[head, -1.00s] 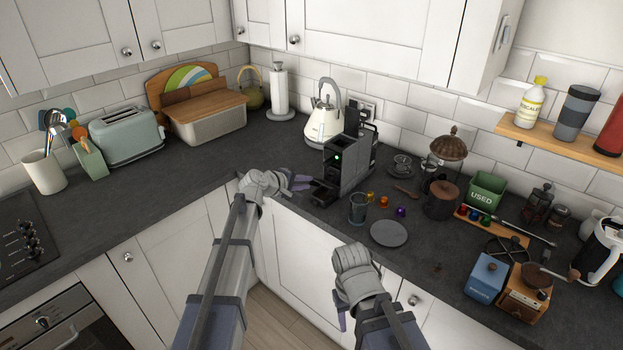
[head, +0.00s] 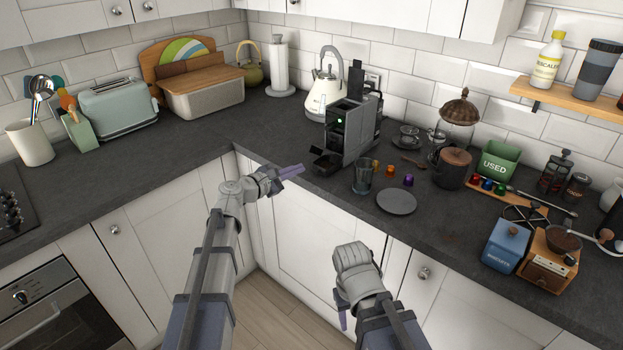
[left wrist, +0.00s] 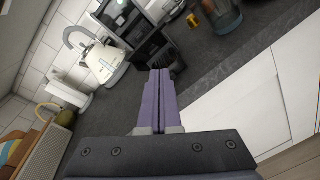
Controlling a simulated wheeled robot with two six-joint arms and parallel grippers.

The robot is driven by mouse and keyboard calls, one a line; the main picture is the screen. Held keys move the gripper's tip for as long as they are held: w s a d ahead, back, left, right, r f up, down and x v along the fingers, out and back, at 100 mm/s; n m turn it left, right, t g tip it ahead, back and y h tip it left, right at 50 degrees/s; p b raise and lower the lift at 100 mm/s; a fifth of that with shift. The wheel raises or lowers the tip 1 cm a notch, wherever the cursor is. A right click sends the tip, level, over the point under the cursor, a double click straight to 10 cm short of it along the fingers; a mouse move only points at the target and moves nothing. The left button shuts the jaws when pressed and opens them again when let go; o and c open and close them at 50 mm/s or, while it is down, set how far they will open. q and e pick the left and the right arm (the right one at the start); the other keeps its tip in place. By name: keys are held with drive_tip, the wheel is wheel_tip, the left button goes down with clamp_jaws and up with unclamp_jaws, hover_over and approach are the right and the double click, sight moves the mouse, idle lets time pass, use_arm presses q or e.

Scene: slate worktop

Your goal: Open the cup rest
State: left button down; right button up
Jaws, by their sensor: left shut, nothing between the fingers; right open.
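The coffee machine (head: 347,133), grey and black with a small green light, stands on the worktop at centre; its lower front shows in the left wrist view (left wrist: 150,42). The cup rest (head: 326,163) is a black tray-like part that juts out low at the machine's front. It also shows in the left wrist view (left wrist: 173,64), just beyond my fingertips. My left gripper (head: 301,168) is shut and empty, its purple fingers pointing at the cup rest with a small gap; they also show in the left wrist view (left wrist: 160,72). My right gripper (head: 342,320) is open, low before the cabinets, its fingers partly hidden.
A clear glass (head: 362,177), a grey round plate (head: 397,201) and several coloured capsules (head: 390,171) stand right of the machine. A white kettle (head: 323,85) stands behind it. The worktop (head: 215,145) left of the machine is clear.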

use_arm(q)
drive_tip(key=s+a+f+n+t+h+b, duration=0.1)
drive_tip(key=s+a+f+n+t+b, duration=0.25)
drive_tip(key=n+b, duration=0.45)
use_arm(e)
wheel_tip(320, 180, down, 10)
use_arm(q)
drive_tip(key=shift+g, duration=0.25)
drive_tip(key=p+x, duration=0.1)
drive_tip(key=x, duration=0.3)
drive_tip(key=p+x, duration=0.1)
drive_tip(key=x, duration=0.3)
drive_tip(key=r+p+x, duration=0.1)
drive_tip(key=x, duration=0.3)
drive_tip(key=shift+w+r+p, duration=0.1)
drive_tip(key=shift+w+p, duration=0.15)
drive_tip(key=shift+p, duration=0.05)
drive_tip(key=shift+w+d+r+p, duration=0.3)
drive_tip(key=shift+w+r+p, duration=0.1)
drive_tip(key=shift+r+p, duration=0.15)
use_arm(e)
drive_tip(key=shift+r, duration=2.15)
